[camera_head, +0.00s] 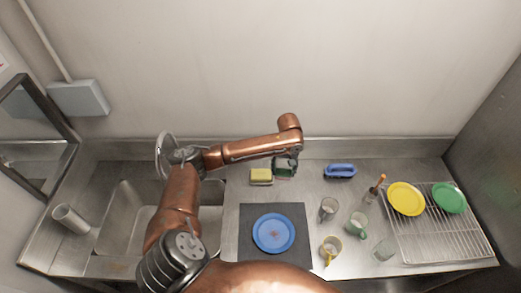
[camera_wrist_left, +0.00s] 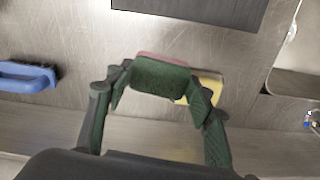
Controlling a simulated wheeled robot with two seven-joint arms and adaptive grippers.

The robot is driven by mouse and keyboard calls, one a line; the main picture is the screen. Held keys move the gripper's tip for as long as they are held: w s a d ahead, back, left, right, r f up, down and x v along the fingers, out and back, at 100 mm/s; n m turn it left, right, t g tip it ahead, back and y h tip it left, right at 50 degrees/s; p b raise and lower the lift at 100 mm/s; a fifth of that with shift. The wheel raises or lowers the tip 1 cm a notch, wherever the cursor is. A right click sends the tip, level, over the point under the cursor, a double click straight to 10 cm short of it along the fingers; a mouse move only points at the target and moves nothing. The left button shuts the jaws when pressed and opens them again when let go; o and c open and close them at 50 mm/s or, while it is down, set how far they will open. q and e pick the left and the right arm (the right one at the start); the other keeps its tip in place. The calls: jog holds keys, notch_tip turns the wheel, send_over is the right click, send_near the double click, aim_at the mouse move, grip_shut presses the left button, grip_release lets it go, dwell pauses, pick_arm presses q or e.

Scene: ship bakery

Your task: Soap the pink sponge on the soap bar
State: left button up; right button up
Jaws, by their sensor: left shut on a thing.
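My left gripper (camera_head: 285,167) is over the back of the counter, shut on the pink sponge. In the left wrist view the sponge (camera_wrist_left: 160,77) sits between the fingers (camera_wrist_left: 158,88), its dark green scouring face towards the camera and a pink strip along its far edge. The yellow soap bar (camera_head: 260,175) lies just left of the gripper in the head view. In the left wrist view the soap bar (camera_wrist_left: 212,82) is partly hidden behind the sponge and right finger. I cannot tell whether sponge and soap touch. My right gripper is out of view.
A blue brush (camera_head: 340,171) lies right of the gripper. A blue plate (camera_head: 273,233) rests on a dark mat (camera_head: 246,212) in front. Several cups and mugs (camera_head: 358,224) stand right of it, beside a wire rack (camera_head: 440,236) with plates. The sink (camera_head: 122,205) is left.

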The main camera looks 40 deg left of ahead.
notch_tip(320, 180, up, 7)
jog(key=p, duration=0.5)
pick_arm(q)
jog(key=a+f+n, duration=0.2)
jog(key=a+n, duration=0.1)
jog(key=a, duration=0.9)
notch_tip(320, 180, down, 6)
jog(key=b, duration=0.8)
jog(key=shift+s+a+r, duration=0.15)
jog(key=shift+r, duration=0.1)
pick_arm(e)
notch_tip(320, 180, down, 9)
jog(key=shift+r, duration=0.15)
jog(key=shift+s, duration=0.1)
pick_arm(q)
jog(key=shift+f, duration=0.55)
jog(key=shift+s+f+p, duration=0.15)
jog(key=shift+p, duration=0.35)
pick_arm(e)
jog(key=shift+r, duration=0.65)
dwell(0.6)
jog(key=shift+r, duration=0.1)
pick_arm(q)
notch_tip(320, 180, up, 7)
jog(key=p, duration=0.9)
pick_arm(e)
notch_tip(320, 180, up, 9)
